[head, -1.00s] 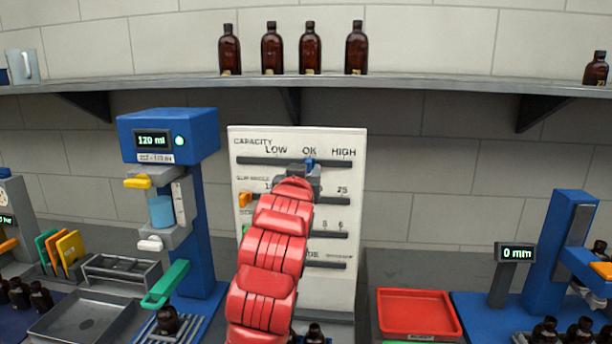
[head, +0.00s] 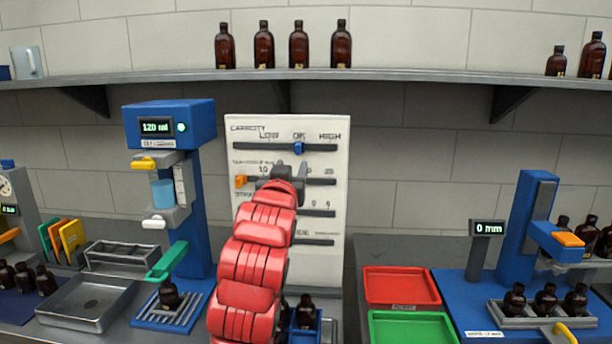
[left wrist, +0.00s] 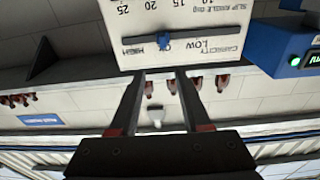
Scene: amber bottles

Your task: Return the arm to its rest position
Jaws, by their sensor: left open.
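My left gripper (head: 281,174) is in front of the white capacity panel (head: 338,265), just below the top scale. Its jaws are open and empty. The red arm behind it covers much of the lower panel. The blue slider (head: 298,148) on the top scale stands under OK, between LOW and HIGH, apart from the gripper. In the left wrist view the picture is upside down, and the two open fingers (left wrist: 160,78) point toward the panel with nothing between them. The blue slider also shows there (left wrist: 164,40). My right gripper is not in view.
A blue filling stand (head: 200,230) reading 120 ml is left of the panel. A red tray (head: 400,285) and a green tray (head: 410,328) lie to the right. A blue gauge stand (head: 520,230) reading 0 mm is farther right. Brown bottles stand on the shelf (head: 400,74) above.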

